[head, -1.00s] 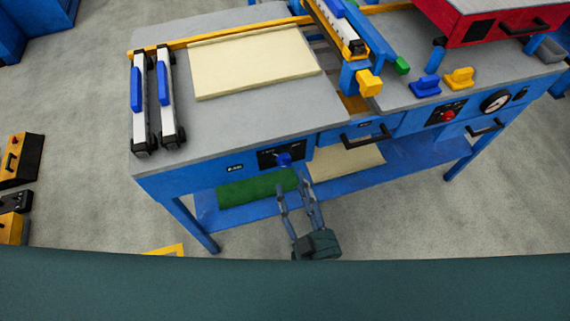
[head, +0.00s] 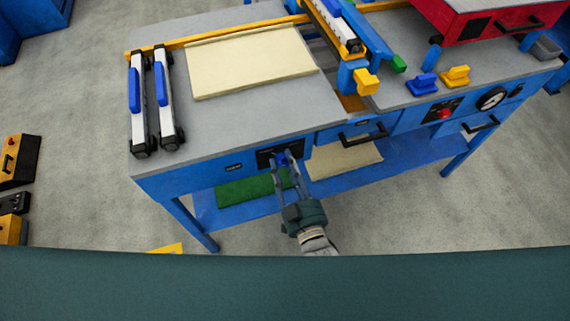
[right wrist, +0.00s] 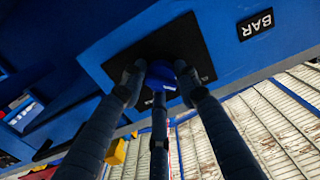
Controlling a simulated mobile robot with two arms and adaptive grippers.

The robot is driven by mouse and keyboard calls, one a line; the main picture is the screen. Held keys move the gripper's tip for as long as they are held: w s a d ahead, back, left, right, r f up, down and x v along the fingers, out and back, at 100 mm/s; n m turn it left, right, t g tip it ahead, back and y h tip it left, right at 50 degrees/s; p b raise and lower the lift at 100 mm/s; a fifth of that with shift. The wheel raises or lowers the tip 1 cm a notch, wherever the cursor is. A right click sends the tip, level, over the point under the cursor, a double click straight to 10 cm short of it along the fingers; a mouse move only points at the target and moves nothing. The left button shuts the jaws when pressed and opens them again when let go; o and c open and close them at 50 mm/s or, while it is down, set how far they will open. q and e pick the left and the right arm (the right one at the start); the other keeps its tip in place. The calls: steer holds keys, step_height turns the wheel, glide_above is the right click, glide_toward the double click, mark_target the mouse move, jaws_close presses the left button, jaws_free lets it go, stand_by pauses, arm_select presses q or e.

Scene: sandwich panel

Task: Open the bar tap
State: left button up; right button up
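The bar tap is a small blue knob (head: 281,159) on a black plate (head: 265,160) on the front face of the blue workbench. My right gripper (head: 284,162) reaches up to it from below in the head view, with its fingers at the knob. In the right wrist view the blue knob (right wrist: 161,76) sits between the fingertips of my right gripper (right wrist: 160,80), in front of the black plate. The fingers are spread to either side of it, and I cannot tell whether they touch it. My left gripper is not in view.
A label reading BAR (right wrist: 256,24) is beside the plate. A black drawer handle (head: 363,136) is to the right on the bench front. Clear floor lies before the bench.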

steer(key=shift+f+m, duration=0.15)
steer(key=shift+m, duration=0.35)
stand_by(0.3)
steer(key=shift+s+a+f+m+b, duration=0.1)
steer(key=shift+m+b, duration=0.45)
steer(key=shift+m, duration=3.65)
steer(key=shift+s+a+m+b, duration=0.1)
steer(key=shift+m+b, duration=0.4)
steer(key=shift+m, duration=3.7)
